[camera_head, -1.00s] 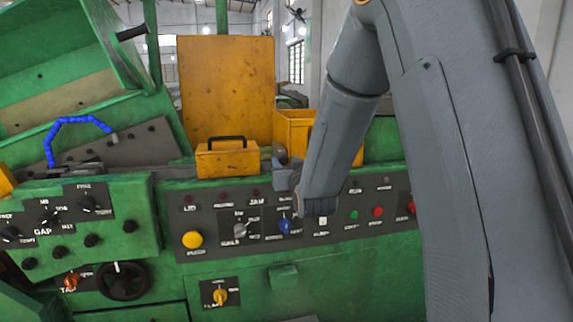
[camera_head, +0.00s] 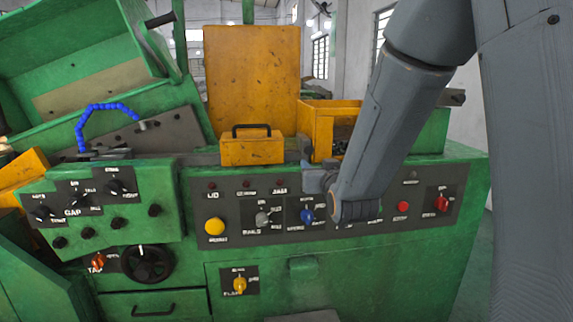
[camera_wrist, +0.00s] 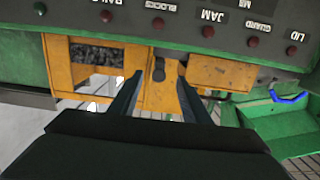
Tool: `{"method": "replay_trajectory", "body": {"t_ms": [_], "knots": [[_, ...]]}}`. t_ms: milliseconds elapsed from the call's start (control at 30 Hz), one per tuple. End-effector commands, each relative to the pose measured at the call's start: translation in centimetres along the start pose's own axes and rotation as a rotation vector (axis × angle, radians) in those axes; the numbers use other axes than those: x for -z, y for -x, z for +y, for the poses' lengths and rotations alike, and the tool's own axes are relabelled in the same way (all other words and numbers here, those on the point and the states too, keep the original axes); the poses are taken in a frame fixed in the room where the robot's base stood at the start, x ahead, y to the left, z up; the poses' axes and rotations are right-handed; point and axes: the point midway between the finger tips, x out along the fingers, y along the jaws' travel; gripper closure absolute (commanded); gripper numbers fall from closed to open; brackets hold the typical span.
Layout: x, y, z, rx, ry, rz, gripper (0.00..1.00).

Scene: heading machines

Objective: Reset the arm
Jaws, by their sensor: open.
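My arm (camera_head: 385,135) reaches down from the upper right of the head view, in front of the green machine's control panel (camera_head: 270,240). My gripper (camera_head: 308,165) is small and partly hidden there, above the blue knob (camera_head: 306,215) and near the yellow boxes. My wrist covers part of the panel's labels and buttons. In the wrist view my gripper (camera_wrist: 160,95) shows two dark fingers spread apart with nothing held between them.
The small yellow box (camera_head: 252,148) and an open yellow bin (camera_head: 322,125) stand on the machine top, before a tall yellow panel (camera_head: 252,80). A blue hose (camera_head: 95,112) arches at left. The panel carries a yellow button (camera_head: 214,227) and red buttons (camera_head: 403,207).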

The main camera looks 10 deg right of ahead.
Motion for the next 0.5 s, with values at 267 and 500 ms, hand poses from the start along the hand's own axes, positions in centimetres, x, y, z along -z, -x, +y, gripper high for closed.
{"method": "replay_trajectory", "body": {"t_ms": [267, 500], "knots": [[-10.4, 5.4, -0.1, 0.001, 0.000, -0.477, 0.57], [-18.4, 15.5, -0.1, 0.003, -0.001, -0.943, 0.57]]}}
